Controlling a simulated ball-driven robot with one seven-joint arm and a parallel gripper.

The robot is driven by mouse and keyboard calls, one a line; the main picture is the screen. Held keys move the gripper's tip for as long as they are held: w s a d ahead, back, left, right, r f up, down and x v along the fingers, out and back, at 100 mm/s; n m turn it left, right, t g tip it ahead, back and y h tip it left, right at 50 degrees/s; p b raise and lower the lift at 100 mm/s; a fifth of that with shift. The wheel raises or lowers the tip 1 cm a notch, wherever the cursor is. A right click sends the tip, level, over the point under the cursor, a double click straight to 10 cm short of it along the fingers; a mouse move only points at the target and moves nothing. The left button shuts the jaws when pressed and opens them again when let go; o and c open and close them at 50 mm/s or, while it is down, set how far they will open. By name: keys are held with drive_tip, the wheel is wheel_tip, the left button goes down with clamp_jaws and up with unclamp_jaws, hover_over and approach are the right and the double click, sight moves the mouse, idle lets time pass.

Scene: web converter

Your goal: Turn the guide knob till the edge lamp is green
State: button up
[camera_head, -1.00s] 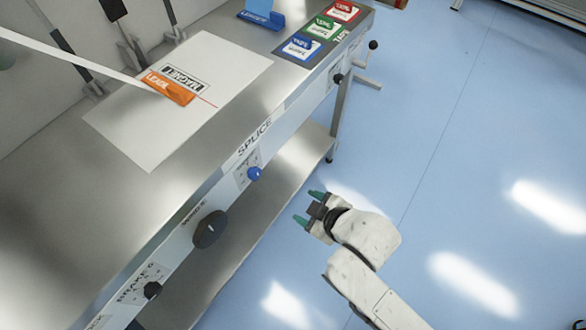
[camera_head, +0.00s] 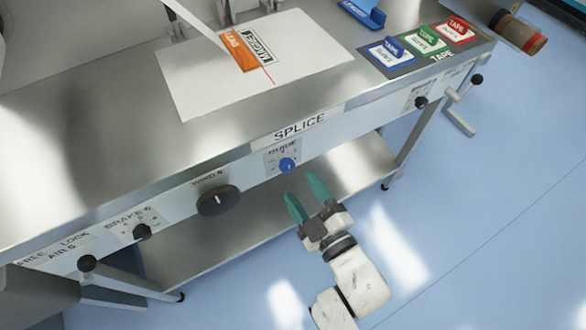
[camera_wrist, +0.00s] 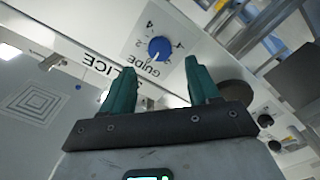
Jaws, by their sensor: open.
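The guide knob is a small blue knob (camera_head: 287,165) on the front panel of the steel bench, under the SPLICE label. In the wrist view the blue knob (camera_wrist: 159,49) sits on a white plate marked GUIDE with numbers around it, ahead of and between my fingertips. My gripper (camera_head: 304,186) has green fingers, spread open and empty, just in front of and below the knob. The wrist view shows the gripper fingers (camera_wrist: 156,78) apart, not touching the knob. I cannot make out an edge lamp in these frames.
The bench top (camera_head: 130,130) holds a white sheet (camera_head: 190,95) with an orange tab. Blue, green and red tape cards (camera_head: 428,40) lie at its right. A large black wind knob (camera_head: 218,200) and a brake knob (camera_head: 142,232) project left of the guide knob. Blue floor (camera_head: 480,210) is open at right.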

sight(289, 169)
drive_tip(key=x, duration=0.6)
drive_tip(key=shift+a, duration=0.1)
drive_tip(key=c, duration=1)
drive_tip(key=shift+c, duration=0.2)
drive_tip(key=shift+m, duration=0.3)
drive_tip(key=shift+r+m+p, duration=0.1)
drive_tip(key=shift+m+p, duration=0.45)
drive_tip(key=shift+m, duration=2.05)
